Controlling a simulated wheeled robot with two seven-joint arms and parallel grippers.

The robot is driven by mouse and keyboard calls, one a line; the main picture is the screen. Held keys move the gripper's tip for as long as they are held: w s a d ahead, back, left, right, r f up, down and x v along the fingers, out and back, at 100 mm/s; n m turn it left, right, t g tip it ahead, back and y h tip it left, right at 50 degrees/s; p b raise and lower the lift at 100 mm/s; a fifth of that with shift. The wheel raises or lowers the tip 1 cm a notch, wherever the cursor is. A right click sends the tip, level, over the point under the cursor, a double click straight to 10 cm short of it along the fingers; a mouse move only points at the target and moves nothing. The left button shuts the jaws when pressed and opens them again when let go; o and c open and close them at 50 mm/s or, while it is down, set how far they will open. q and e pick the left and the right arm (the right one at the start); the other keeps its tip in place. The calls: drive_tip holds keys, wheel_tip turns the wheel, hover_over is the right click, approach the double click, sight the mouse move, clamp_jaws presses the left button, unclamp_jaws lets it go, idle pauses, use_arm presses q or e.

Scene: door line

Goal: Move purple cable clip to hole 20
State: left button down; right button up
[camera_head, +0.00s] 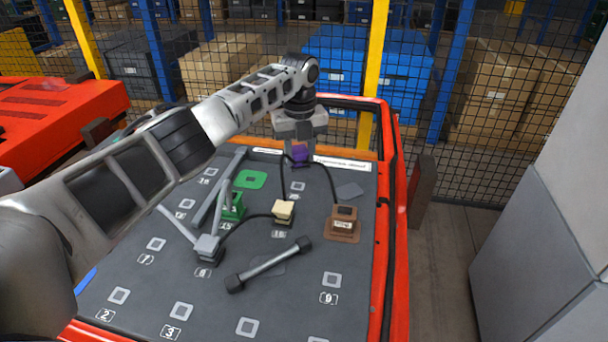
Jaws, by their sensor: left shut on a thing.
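My left gripper (299,148) points down near the far edge of the dark board (215,305). It is shut on the purple cable clip (300,154), of which only part shows. A black cable runs down on each side of the clip. I cannot tell whether the clip touches the board. Square holes with printed numbers are spread over the board, with 2, 3 and 9 readable near the front. The number 20 is not readable in this view. My right gripper is not in view.
On the board stand a cream clip (283,212), a brown clip (343,224), a green clip (232,207) and a grey clip (207,248). A grey bar with black ends (270,265) lies near the middle. A red frame (399,250) borders the board. A mesh fence (480,130) stands behind.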

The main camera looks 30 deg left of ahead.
use_arm(q)
drive_tip(key=shift+w+a+f+b, duration=0.45)
drive_tip(key=shift+w+b, duration=0.1)
drive_tip(key=shift+b, duration=0.2)
drive_tip(key=shift+f, duration=0.2)
drive_tip(key=shift+f+b, duration=1.2)
drive_tip(key=shift+f, duration=1.05)
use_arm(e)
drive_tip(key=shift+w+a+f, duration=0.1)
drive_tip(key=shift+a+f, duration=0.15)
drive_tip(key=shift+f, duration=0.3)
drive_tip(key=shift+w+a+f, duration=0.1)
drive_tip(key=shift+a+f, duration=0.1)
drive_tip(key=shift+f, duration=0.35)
use_arm(q)
drive_tip(key=shift+f, duration=0.15)
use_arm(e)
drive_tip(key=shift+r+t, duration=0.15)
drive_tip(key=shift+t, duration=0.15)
use_arm(q)
drive_tip(key=shift+f, duration=0.15)
drive_tip(key=shift+f+b, duration=0.5)
drive_tip(key=shift+f, duration=0.15)
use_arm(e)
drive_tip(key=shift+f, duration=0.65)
use_arm(q)
drive_tip(key=c, duration=0.9)
unclamp_jaws()
